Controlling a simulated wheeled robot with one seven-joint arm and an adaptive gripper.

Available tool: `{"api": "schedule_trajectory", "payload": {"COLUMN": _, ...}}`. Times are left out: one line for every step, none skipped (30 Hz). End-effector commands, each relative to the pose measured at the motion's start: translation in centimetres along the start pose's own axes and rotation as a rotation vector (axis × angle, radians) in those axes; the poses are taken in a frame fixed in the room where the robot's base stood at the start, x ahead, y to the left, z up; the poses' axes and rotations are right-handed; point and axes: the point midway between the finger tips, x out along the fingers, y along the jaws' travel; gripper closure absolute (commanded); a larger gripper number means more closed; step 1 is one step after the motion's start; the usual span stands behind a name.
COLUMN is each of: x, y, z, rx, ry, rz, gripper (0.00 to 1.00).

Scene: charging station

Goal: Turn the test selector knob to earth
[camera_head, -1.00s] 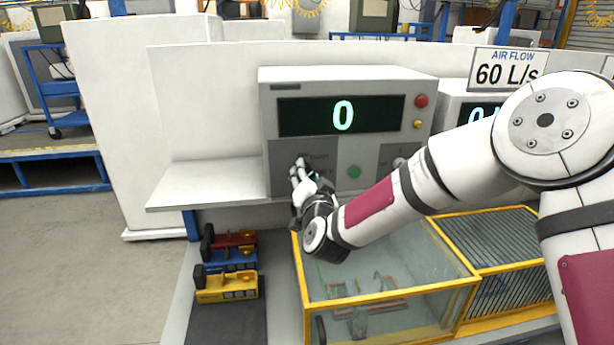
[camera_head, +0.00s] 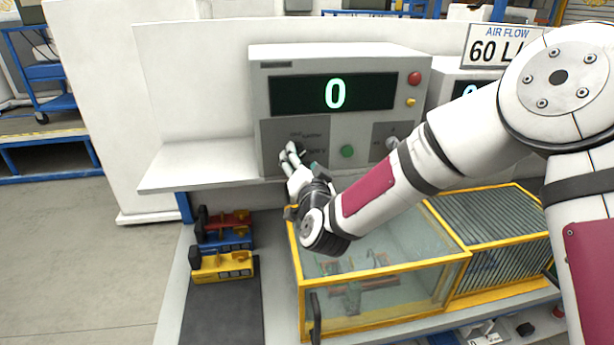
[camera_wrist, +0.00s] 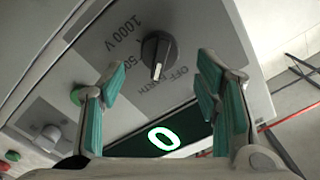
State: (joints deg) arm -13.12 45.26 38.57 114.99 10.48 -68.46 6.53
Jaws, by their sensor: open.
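The test selector knob (camera_wrist: 157,50) is a black round knob with a white pointer line in the wrist view. It sits on a grey panel (camera_wrist: 125,45) printed with 1000 V, 500, OFF and EARTH labels. The pointer line faces the lower side of the picture, near the OFF and EARTH print; I cannot tell which one it marks. My gripper (camera_wrist: 160,72) is open, with its green-padded fingers to either side of the knob in the picture and apart from it. In the head view my gripper (camera_head: 289,152) is in front of the panel's left part and hides the knob there.
The tester's display (camera_head: 335,94) reads 0. A ledge (camera_head: 200,165) lies left. A yellow-framed glass case (camera_head: 380,265) stands below my arm.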

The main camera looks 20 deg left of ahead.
Motion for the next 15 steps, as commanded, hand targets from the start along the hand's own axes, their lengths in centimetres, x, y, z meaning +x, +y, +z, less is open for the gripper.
{"api": "schedule_trajectory", "payload": {"x": -1.2, "y": 0.0, "z": 0.0, "rx": -0.002, "ry": -0.003, "rz": 0.0, "gripper": 0.43}}
{"api": "schedule_trajectory", "payload": {"x": -1.8, "y": -0.1, "z": 0.0, "rx": -0.002, "ry": -0.002, "rz": -0.001, "gripper": 0.43}}
{"api": "schedule_trajectory", "payload": {"x": -2.6, "y": 0.0, "z": 0.0, "rx": -0.002, "ry": -0.002, "rz": 0.0, "gripper": 0.43}}
{"api": "schedule_trajectory", "payload": {"x": -3.3, "y": 0.0, "z": 0.0, "rx": -0.002, "ry": -0.003, "rz": 0.0, "gripper": 0.43}}
{"api": "schedule_trajectory", "payload": {"x": -3.9, "y": 0.0, "z": 0.0, "rx": -0.002, "ry": -0.002, "rz": 0.0, "gripper": 0.43}}
{"api": "schedule_trajectory", "payload": {"x": -4.6, "y": 0.0, "z": 0.0, "rx": -0.002, "ry": -0.002, "rz": 0.001, "gripper": 0.43}}
{"api": "schedule_trajectory", "payload": {"x": -5.2, "y": 0.0, "z": 0.0, "rx": -0.001, "ry": -0.002, "rz": 0.001, "gripper": 0.43}}
{"api": "schedule_trajectory", "payload": {"x": -5.6, "y": 0.1, "z": 0.0, "rx": -0.001, "ry": -0.002, "rz": 0.001, "gripper": 0.43}}
{"api": "schedule_trajectory", "payload": {"x": -6.2, "y": 0.0, "z": 0.0, "rx": -0.001, "ry": -0.002, "rz": 0.001, "gripper": 0.43}}
{"api": "schedule_trajectory", "payload": {"x": -6.7, "y": 0.0, "z": 0.0, "rx": -0.001, "ry": -0.001, "rz": 0.001, "gripper": 0.43}}
{"api": "schedule_trajectory", "payload": {"x": -7.0, "y": 0.0, "z": 0.0, "rx": -0.001, "ry": -0.001, "rz": 0.001, "gripper": 0.43}}
{"api": "schedule_trajectory", "payload": {"x": -7.4, "y": 0.0, "z": 0.1, "rx": -0.001, "ry": -0.002, "rz": 0.001, "gripper": 0.43}}
{"api": "schedule_trajectory", "payload": {"x": -7.7, "y": 0.0, "z": 0.1, "rx": 0.0, "ry": -0.002, "rz": 0.001, "gripper": 0.43}}
{"api": "schedule_trajectory", "payload": {"x": -7.9, "y": 0.0, "z": 0.1, "rx": 0.0, "ry": -0.001, "rz": 0.001, "gripper": 0.43}}
{"api": "schedule_trajectory", "payload": {"x": -8.1, "y": 0.0, "z": 0.0, "rx": 0.0, "ry": 0.0, "rz": 0.0, "gripper": 0.43}}
